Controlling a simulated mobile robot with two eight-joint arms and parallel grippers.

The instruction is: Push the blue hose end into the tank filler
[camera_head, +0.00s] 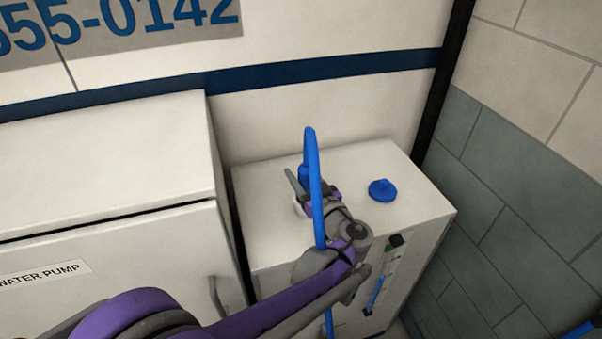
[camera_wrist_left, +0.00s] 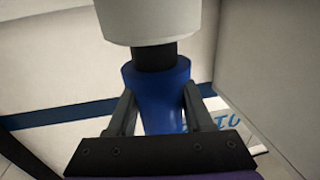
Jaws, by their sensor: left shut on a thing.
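My left gripper (camera_head: 302,184) is over the top of the white tank box (camera_head: 270,177). It is shut on the blue hose end (camera_wrist_left: 160,92), which sits between both fingers in the left wrist view. A black tip (camera_wrist_left: 155,56) on the hose end meets the mouth of the white filler neck (camera_wrist_left: 150,22). How deep the tip sits in the neck I cannot tell. In the head view the filler neck (camera_head: 299,209) is mostly hidden behind my gripper. The blue hose (camera_head: 314,185) arches up beside my wrist and runs down. My right gripper is not in view.
A blue cap (camera_head: 382,190) lies on the tank top, right of my gripper. The water pump cabinet (camera_head: 110,235) stands close on the left. A level gauge (camera_head: 377,295) is on the tank's front. The van wall is behind, a tiled wall (camera_head: 520,190) on the right.

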